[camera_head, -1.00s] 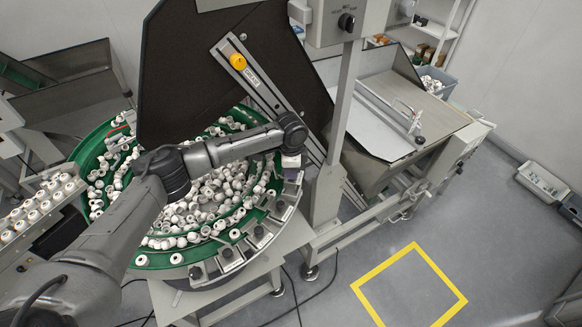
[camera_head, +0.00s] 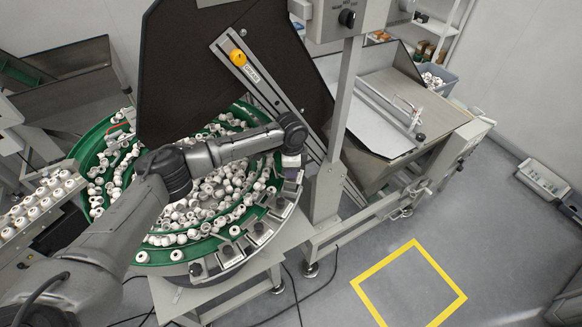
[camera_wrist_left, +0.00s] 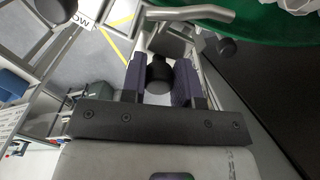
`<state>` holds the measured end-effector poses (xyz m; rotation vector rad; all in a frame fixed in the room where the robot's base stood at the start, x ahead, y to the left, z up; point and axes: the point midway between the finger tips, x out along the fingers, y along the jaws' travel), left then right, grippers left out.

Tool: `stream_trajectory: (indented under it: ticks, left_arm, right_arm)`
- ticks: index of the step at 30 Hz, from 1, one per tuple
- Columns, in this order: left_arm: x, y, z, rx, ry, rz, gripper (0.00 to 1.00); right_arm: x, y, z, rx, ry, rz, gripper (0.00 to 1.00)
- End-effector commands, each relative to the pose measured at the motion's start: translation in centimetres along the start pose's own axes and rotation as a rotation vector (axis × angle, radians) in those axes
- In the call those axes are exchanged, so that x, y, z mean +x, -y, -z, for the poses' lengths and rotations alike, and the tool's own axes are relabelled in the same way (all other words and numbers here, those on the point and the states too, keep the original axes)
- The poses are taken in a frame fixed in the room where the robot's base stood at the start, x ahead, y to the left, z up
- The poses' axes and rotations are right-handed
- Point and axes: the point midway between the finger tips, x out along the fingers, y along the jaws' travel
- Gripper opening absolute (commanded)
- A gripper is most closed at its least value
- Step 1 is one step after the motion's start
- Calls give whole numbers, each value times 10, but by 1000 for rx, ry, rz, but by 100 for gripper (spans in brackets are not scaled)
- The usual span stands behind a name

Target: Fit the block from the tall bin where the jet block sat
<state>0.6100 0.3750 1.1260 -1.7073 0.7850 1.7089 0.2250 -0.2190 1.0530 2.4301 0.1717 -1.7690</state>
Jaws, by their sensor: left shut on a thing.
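My left gripper (camera_head: 291,160) is over the right rim of the green bowl, partly hidden under its own wrist in the head view. In the left wrist view its two purple fingers (camera_wrist_left: 160,82) are closed on the sides of a black round knob (camera_wrist_left: 159,72). A grey block-like part (camera_wrist_left: 168,45) shows just beyond the knob; I cannot tell whether it is joined to it. Several grey blocks with dark knobs (camera_head: 229,252) line the bowl's front right rim. I cannot tell which container is the tall bin, or where the jet block sat. My right gripper is out of view.
The green bowl (camera_head: 88,150) holds many white caps. A large black panel (camera_head: 185,75) and a slanted rail with a yellow knob (camera_head: 238,58) rise behind my arm. A grey post (camera_head: 327,150) stands close right. Floor inside the yellow square (camera_head: 408,285) is clear.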

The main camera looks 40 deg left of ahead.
Motion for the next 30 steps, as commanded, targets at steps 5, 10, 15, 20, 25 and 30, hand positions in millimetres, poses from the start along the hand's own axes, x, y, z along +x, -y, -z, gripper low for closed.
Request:
stream_trajectory:
  ticks: [5,10,15,20,25,30]
  left_arm:
    - [4,0,0,0,-1,1,0]
    - [8,0,0,0,-1,1,0]
    - [12,0,0,0,-1,1,0]
    - [16,0,0,0,-1,0,0]
    - [20,0,0,0,0,0,0]
    - [24,0,0,0,0,0,0]
  right_arm:
    - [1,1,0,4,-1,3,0]
    - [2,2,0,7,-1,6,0]
    - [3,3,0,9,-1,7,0]
    - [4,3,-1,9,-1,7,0]
    - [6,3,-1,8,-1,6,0]
    - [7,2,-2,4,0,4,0]
